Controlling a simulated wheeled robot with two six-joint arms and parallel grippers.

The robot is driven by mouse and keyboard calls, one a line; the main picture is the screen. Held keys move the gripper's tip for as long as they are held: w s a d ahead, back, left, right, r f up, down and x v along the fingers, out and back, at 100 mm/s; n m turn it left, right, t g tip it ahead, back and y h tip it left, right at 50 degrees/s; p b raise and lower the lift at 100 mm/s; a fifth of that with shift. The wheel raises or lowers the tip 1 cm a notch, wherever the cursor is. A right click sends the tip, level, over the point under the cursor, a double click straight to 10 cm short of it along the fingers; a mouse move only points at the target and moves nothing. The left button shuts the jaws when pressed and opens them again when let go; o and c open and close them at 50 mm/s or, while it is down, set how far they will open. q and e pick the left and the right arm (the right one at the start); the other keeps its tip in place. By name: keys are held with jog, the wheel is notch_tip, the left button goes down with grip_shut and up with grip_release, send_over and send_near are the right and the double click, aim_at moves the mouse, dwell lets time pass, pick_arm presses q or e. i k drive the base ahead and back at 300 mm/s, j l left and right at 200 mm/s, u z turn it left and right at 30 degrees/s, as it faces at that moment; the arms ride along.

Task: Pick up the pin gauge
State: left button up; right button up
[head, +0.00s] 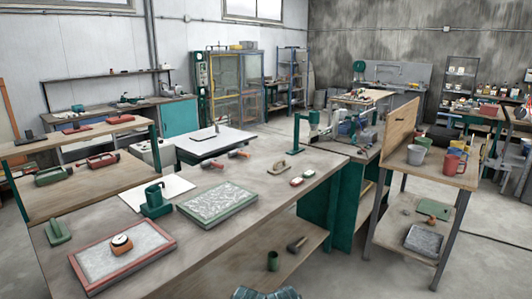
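I cannot tell for sure which thing is the pin gauge; the small tools on the workbench (240,225) are candidates. A green hand tool with a raised grip (58,231) lies at the bench's left end. A round orange and black tool (122,244) sits on a red-framed panel (84,278). A green upright tool (156,199) stands beside a green-framed speckled panel (218,203). A tan tool with a handle (281,172) lies farther right, near two small red and white pieces (302,179).
Two orange-handled tools (238,154) lie at the bench's back. A dark-headed tool (297,244) and a green cup (273,261) are on the lower shelf. A wooden side table (452,178) with mugs stands to the right. The bench's front right surface is clear.

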aim_at(117, 251)
jog(key=i+u, duration=0.4)
jog(key=i+l+u, duration=0.2)
jog(key=i+u, duration=0.25)
jog(key=k, duration=0.1)
